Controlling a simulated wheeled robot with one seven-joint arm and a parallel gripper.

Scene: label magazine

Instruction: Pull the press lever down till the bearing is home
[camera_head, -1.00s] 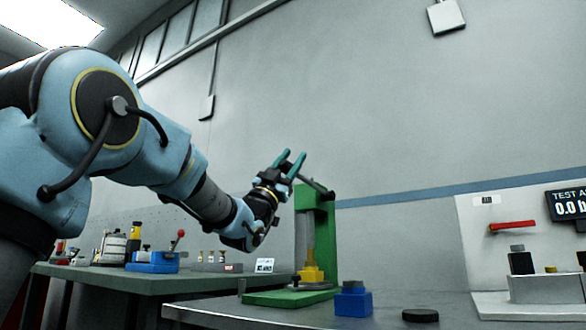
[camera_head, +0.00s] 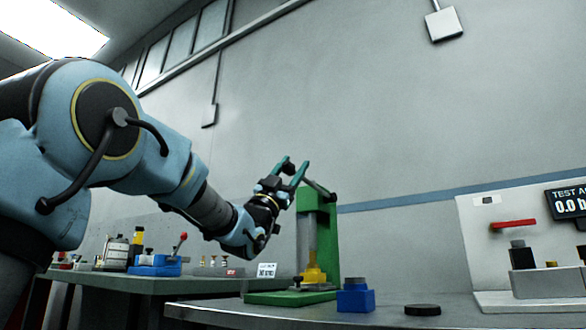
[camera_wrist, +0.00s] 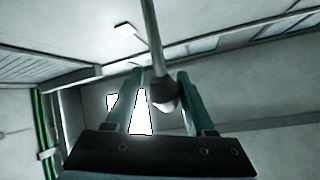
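The green press (camera_head: 328,240) stands on a green base, with a yellow part (camera_head: 315,272) low under its grey ram (camera_head: 309,235). A dark lever (camera_head: 322,190) shows at the press top, partly behind my gripper. My gripper (camera_head: 293,168) is raised at the press top, with its two teal fingers apart and pointing up. In the wrist view the lever's pale rod and dark knob (camera_wrist: 166,95) lie between the spread fingers, nearer the right one. I cannot tell if the knob touches that finger. The bearing is not clearly distinguishable.
A blue block (camera_head: 355,299) and a black disc (camera_head: 422,310) sit on the grey table right of the press. A white test stand with a red handle (camera_head: 513,223) is at the far right. The left bench carries a blue fixture (camera_head: 153,265) and several small items.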

